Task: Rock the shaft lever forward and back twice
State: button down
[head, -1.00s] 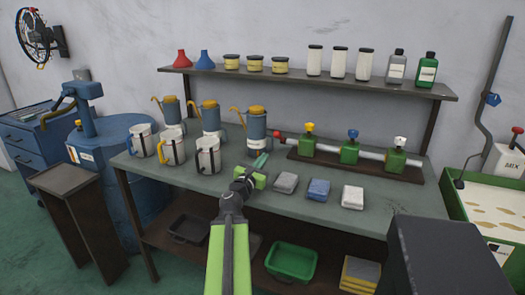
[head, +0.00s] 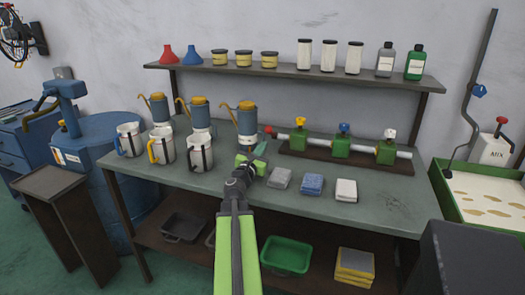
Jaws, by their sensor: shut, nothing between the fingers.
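My gripper (head: 261,149) is shut and empty, held out over the bench top near the middle of the view. Two lever-like things show at the far right, and I cannot tell which is the shaft lever. One is a tall, bent dark grey rod (head: 482,60) with a blue knob (head: 479,91) on it, rising by the wall. The other is a short lever with a red knob (head: 501,121) on a white box (head: 490,151) marked MIX. My gripper is well left of both and touches neither.
The bench (head: 215,181) holds cups, blue-grey cans, folded cloths and a pipe (head: 362,150) with three green valves. A shelf (head: 290,79) of bottles and jars hangs behind. A blue drum (head: 95,150) stands left, a green-rimmed tray (head: 441,190) right. A dark block (head: 470,255) fills the lower right.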

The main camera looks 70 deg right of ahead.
jog(key=d, duration=0.4)
jog(key=shift+w+d+r, duration=0.35)
jog(key=shift+w, duration=0.05)
